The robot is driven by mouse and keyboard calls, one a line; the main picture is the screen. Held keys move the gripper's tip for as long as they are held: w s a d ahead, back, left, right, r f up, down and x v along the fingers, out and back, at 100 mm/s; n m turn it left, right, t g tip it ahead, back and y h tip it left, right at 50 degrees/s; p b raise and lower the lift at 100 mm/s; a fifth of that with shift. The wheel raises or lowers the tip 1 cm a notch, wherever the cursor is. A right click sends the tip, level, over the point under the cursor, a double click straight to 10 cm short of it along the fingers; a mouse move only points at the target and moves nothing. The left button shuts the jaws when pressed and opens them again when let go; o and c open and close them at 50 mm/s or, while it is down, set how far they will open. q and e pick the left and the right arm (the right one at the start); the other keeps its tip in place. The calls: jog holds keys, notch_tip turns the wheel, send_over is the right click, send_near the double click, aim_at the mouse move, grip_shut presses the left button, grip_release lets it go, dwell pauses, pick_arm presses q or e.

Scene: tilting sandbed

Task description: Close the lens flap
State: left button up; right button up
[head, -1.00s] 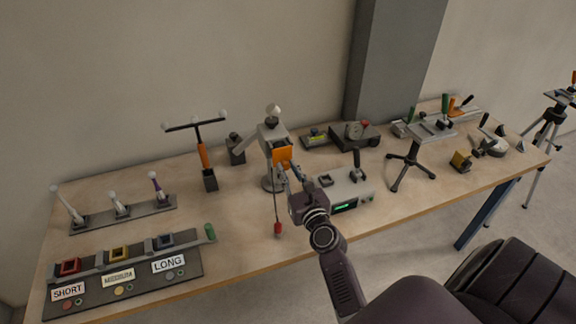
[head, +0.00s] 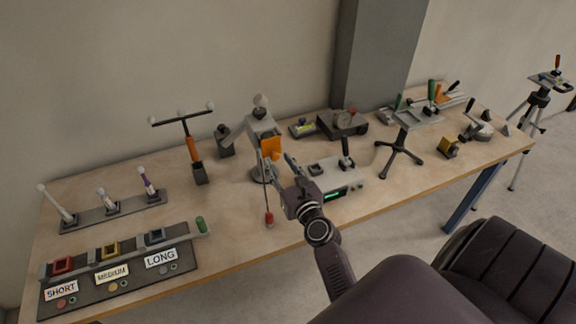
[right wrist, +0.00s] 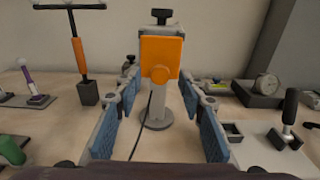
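The lens flap is an orange plate (head: 270,147) on the front of a grey stand-mounted device (head: 262,125). In the right wrist view the flap (right wrist: 158,50) hangs upright, faces the camera and has a round orange knob low on it. Whether it lies flush against the housing cannot be told. My right gripper (head: 278,167) is just in front of and below the flap. In the right wrist view its blue-padded fingers (right wrist: 160,100) are spread wide with nothing between them. My left gripper is in neither current view.
A grey box with a green display (head: 345,187) stands close to the right of my gripper. A cord with a red end (head: 269,219) hangs in front of the device. An orange-stemmed T-post (head: 194,148) stands to the left. A labelled panel (head: 120,275) fills the front left.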

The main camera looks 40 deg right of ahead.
jog(key=v, duration=1)
jog(key=shift+s, duration=0.25)
jog(key=shift+c, duration=1.4)
jog(key=shift+f+n+b, duration=0.15)
jog(key=shift+n+b, duration=0.15)
jog(key=shift+n, duration=0.2)
jog(key=shift+c, duration=1.2)
jog(key=s+n+b, duration=0.1)
jog(key=n+b, duration=0.1)
jog(key=n, duration=0.2)
jog(key=s+f+n+b, duration=0.1)
jog(key=n+b, duration=0.1)
jog(key=n, duration=0.3)
jog(key=n+b, duration=0.3)
jog(key=n, duration=0.1)
jog(key=shift+s+f+t+y, duration=0.3)
jog(key=shift+s+y, duration=0.1)
grip_shut()
jog(key=w+d+n+p, duration=0.2)
jog(key=w+d+n, duration=0.1)
jog(key=w, duration=1)
jog(key=shift+n, duration=0.7)
